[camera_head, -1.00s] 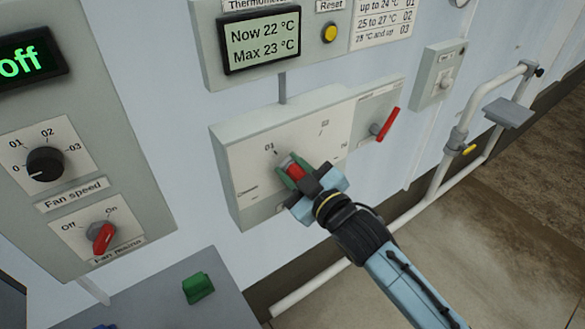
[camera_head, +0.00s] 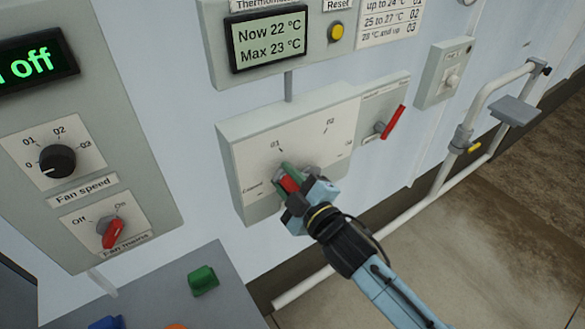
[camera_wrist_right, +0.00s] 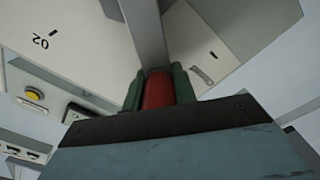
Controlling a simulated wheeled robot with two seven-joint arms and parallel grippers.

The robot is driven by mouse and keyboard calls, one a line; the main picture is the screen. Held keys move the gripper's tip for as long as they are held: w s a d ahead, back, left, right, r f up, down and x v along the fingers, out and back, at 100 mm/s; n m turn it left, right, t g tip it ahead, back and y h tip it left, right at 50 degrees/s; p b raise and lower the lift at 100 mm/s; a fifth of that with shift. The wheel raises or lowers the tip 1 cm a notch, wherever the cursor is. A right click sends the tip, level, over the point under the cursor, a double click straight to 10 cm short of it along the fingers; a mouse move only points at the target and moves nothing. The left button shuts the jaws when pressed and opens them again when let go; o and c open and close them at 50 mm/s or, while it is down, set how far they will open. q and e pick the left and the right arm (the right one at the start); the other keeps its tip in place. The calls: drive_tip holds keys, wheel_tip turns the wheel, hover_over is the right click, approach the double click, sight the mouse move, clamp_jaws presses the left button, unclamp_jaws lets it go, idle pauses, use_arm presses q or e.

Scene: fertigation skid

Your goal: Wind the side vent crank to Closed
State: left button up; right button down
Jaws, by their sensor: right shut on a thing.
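The side vent crank's dial box (camera_head: 236,150) is on the wall, with marks 01 and 02 and a label at its left that looks like Closed. My right gripper (camera_head: 288,182) is shut on the crank's red knob (camera_wrist_right: 158,90), its green fingers on both sides of it. In the right wrist view a grey crank arm (camera_wrist_right: 147,35) runs up from the knob across the dial face. The gripper is at the lower middle of the dial and hides the knob's lower part and some of the dial. My left gripper is not in view.
A red lever (camera_head: 391,122) sticks out on the panel right of the dial. The fan panel (camera_head: 160,190) stands at the left, a thermometer (camera_head: 268,40) above. A white pipe rail (camera_head: 440,180) runs at the right. A green block (camera_head: 203,280) lies on the grey surface below.

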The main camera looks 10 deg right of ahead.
drive_tip(key=shift+s+a+f+n+b, duration=0.1)
drive_tip(key=shift+a+f+n+b, duration=0.2)
drive_tip(key=shift+f+n, duration=0.8)
drive_tip(key=shift+s+a+f+n+b, duration=0.15)
drive_tip(key=shift+a+f+n+b, duration=0.15)
drive_tip(key=shift+f+n, duration=0.85)
drive_tip(key=shift+s+a+f+n+b, duration=0.1)
drive_tip(key=shift+a+f+n+b, duration=0.4)
drive_tip(key=shift+n, duration=1.05)
drive_tip(key=shift+d+f, duration=0.2)
drive_tip(key=shift+f, duration=0.05)
drive_tip(key=c, duration=1.1)
unclamp_jaws()
drive_tip(key=shift+c, duration=0.2)
drive_tip(key=shift+r, duration=0.1)
drive_tip(key=v, duration=1.3)
drive_tip(key=shift+s+b, duration=0.25)
drive_tip(key=shift+b, duration=0.15)
